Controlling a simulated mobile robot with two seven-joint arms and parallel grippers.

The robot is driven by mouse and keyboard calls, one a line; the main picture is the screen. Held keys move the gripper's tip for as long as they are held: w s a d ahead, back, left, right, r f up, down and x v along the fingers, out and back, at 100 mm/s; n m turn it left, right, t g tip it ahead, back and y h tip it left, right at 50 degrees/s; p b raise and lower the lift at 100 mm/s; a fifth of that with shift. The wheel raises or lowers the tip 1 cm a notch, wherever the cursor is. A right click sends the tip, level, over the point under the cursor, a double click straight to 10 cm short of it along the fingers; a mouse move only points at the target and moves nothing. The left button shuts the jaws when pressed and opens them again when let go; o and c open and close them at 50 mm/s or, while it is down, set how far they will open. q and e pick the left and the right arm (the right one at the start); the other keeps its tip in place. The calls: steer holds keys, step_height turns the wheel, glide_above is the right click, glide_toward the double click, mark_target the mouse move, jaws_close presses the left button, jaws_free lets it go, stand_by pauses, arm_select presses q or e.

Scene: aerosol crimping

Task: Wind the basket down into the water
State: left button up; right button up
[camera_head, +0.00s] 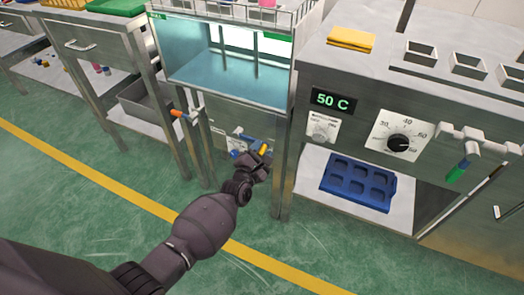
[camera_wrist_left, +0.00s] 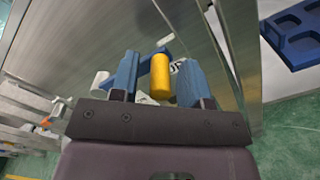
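The yellow crank handle (camera_wrist_left: 160,76) sits between the two blue fingers of my left gripper (camera_wrist_left: 158,80) in the left wrist view. Gaps show beside the handle, so the gripper looks open around it. A blue crank arm (camera_wrist_left: 155,54) joins the handle to the metal front panel. In the head view, my left gripper (camera_head: 258,158) is at the yellow handle (camera_head: 264,149), low on the front of the water bath. The wire basket (camera_head: 282,17) is at the top edge of the picture, above the lit water bath (camera_head: 228,78); it is partly cut off. My right gripper is not in view.
To the right is a steel bench (camera_head: 450,90) with a 50 C display (camera_head: 336,101), a dial (camera_head: 403,143) and a blue tray (camera_head: 357,184) on its lower shelf. A steel table (camera_head: 85,45) stands at the left. The green floor in front is clear.

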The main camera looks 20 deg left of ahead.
arm_select(q)
jaws_close()
steer(key=shift+r, duration=0.1)
